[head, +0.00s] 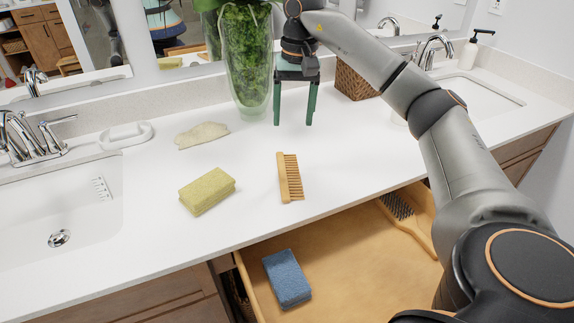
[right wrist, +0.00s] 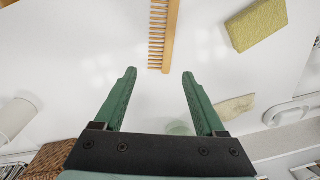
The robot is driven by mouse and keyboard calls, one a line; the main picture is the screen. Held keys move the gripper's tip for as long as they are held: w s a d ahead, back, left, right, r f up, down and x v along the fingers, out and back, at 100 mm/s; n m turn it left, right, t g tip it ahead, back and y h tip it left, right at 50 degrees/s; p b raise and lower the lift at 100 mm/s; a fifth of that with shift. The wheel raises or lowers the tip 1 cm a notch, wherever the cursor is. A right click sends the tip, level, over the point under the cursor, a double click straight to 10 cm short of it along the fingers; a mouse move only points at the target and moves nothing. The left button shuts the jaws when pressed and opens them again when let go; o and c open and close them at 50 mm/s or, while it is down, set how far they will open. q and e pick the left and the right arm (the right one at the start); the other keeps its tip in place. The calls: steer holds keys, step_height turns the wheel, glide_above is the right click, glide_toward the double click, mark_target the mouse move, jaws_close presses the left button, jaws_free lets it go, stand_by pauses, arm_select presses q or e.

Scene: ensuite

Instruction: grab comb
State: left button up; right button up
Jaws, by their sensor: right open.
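A light wooden comb (head: 290,177) lies on the white counter, near its front edge, with its teeth toward the right in the head view. It also shows at the top of the right wrist view (right wrist: 170,35). The comb is not between the fingers. My left gripper is not in view.
A yellow sponge (head: 207,191) and a beige flat piece (head: 202,135) lie left of the comb. A glass vase (head: 254,93) and woven box (head: 352,82) stand behind. Below, an open drawer (head: 349,268) holds a blue sponge (head: 287,278) and a hairbrush (head: 402,213). Sinks flank the counter.

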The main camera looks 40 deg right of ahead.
mark_target(288, 167)
steer(key=f, duration=0.8)
steer(key=a+f+b, duration=0.1)
steer(key=f, duration=0.3)
steer(key=shift+w, duration=0.1)
steer(key=c, duration=1)
steer(key=shift+r, duration=0.1)
